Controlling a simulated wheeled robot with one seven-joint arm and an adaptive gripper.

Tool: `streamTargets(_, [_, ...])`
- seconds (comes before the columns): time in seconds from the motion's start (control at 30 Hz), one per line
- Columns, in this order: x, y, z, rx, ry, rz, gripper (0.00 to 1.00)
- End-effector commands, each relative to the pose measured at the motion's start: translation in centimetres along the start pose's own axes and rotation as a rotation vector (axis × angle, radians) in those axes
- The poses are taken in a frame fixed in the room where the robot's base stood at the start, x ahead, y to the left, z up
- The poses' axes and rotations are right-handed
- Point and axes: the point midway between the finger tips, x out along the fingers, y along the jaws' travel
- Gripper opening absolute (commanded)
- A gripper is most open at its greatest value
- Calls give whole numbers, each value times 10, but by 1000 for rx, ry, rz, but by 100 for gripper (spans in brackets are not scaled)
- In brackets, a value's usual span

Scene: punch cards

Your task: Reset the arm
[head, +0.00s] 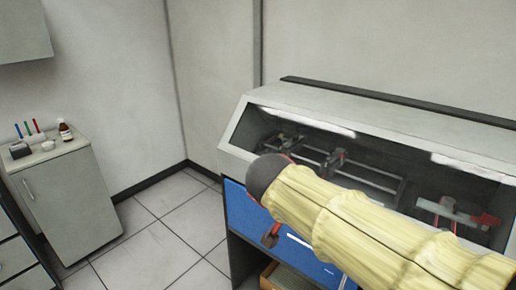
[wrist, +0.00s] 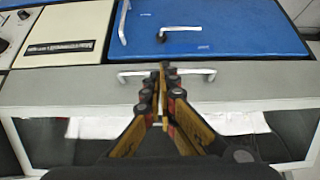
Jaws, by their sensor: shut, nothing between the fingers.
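My arm, in a pale yellow sleeve with a dark rounded joint, reaches in from the lower right in the head view, in front of the grey machine (head: 330,112). My gripper (wrist: 163,72) shows in the middle of the wrist view, its fingers together and empty. It is over the machine's grey front, by a silver handle (wrist: 167,76); I cannot tell whether it touches. In the head view the gripper is mostly hidden behind the arm.
The machine has a long glass window with mechanisms inside and a blue front panel (head: 248,212). A grey cabinet (head: 70,198) at the left holds a brown bottle (head: 65,131) and several coloured sticks. Tiled floor (head: 165,235) lies clear between them.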

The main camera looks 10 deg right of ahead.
Motion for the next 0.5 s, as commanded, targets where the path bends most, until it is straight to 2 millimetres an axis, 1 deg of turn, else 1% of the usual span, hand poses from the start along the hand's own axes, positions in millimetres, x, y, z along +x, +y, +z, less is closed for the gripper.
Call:
streamTargets(0.1, [0,-2,0,-98,-1,-9,0])
streamTargets(0.17, [2,-5,6,-189,-16,-21,0])
streamTargets(0.27, [10,-5,34,-389,-77,-54,0])
streamTargets(0.33, [11,0,56,-525,-120,-99,0])
streamTargets(0.4, [9,10,76,-639,-157,-153,0])
streamTargets(0.5, [5,27,100,-763,-194,-235,0])
